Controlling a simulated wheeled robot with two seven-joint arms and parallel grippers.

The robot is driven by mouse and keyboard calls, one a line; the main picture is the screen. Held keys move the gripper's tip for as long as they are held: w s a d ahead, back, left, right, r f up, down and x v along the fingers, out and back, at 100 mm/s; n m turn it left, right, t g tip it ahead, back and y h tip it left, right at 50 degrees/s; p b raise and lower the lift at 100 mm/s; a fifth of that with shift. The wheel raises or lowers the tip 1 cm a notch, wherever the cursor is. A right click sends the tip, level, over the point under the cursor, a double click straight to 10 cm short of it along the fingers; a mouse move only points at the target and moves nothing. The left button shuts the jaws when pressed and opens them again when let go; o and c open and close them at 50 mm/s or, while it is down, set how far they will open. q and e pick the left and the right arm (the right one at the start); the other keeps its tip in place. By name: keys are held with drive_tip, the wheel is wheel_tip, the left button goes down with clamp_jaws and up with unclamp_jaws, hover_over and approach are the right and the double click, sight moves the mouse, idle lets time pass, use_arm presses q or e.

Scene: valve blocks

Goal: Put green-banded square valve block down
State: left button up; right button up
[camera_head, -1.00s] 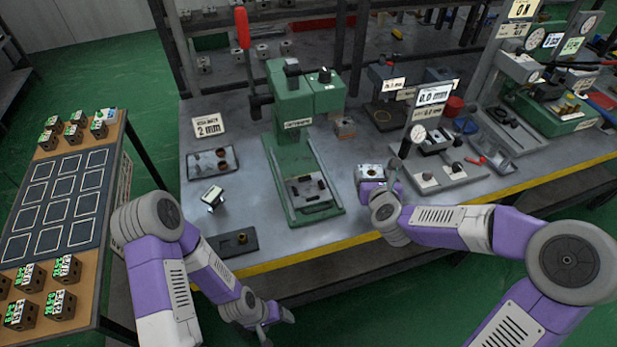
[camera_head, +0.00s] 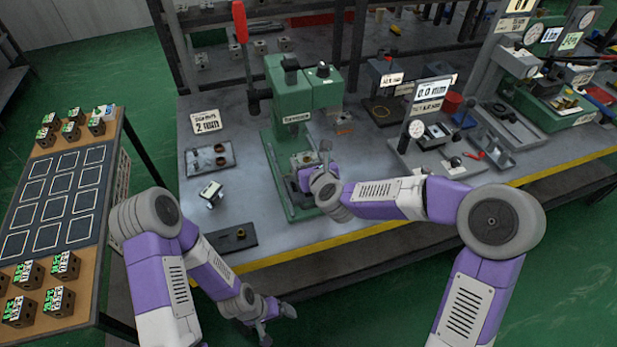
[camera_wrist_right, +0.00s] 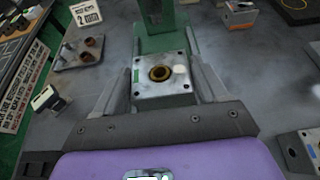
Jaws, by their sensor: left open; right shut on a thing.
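The green-banded square valve block (camera_wrist_right: 150,90) is a grey metal square with a round brass-rimmed bore in its top and a small green mark at its left. My right gripper (camera_wrist_right: 160,92) is shut on it, one finger on each side. In the head view the right gripper (camera_head: 307,172) holds the block (camera_head: 301,159) at the bed of the green press (camera_head: 282,205). I cannot tell whether the block touches the bed. My left gripper (camera_head: 280,311) is open and empty, low in front of the bench edge.
A small labelled block (camera_head: 210,194), a tray with brass parts (camera_head: 195,165) and a dark plate with a ring (camera_head: 215,243) lie left of the press. A gauge stand (camera_head: 405,140) is at right. A side table (camera_head: 95,148) holds several blocks around marked squares.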

drive_tip(key=shift+f+b, duration=0.6)
drive_tip(key=shift+f, duration=1.45)
drive_tip(key=shift+f+b, duration=0.45)
drive_tip(key=shift+b, duration=0.2)
drive_tip(key=o, duration=1.4)
drive_tip(key=shift+r+p, duration=0.35)
drive_tip(key=shift+p, duration=0.3)
drive_tip(key=shift+s+d+r, duration=0.1)
drive_tip(key=shift+s+r, duration=0.15)
drive_tip(key=shift+r, duration=0.05)
drive_tip(key=p+v, duration=0.1)
drive_tip(key=v, duration=1)
drive_tip(key=shift+s, duration=0.25)
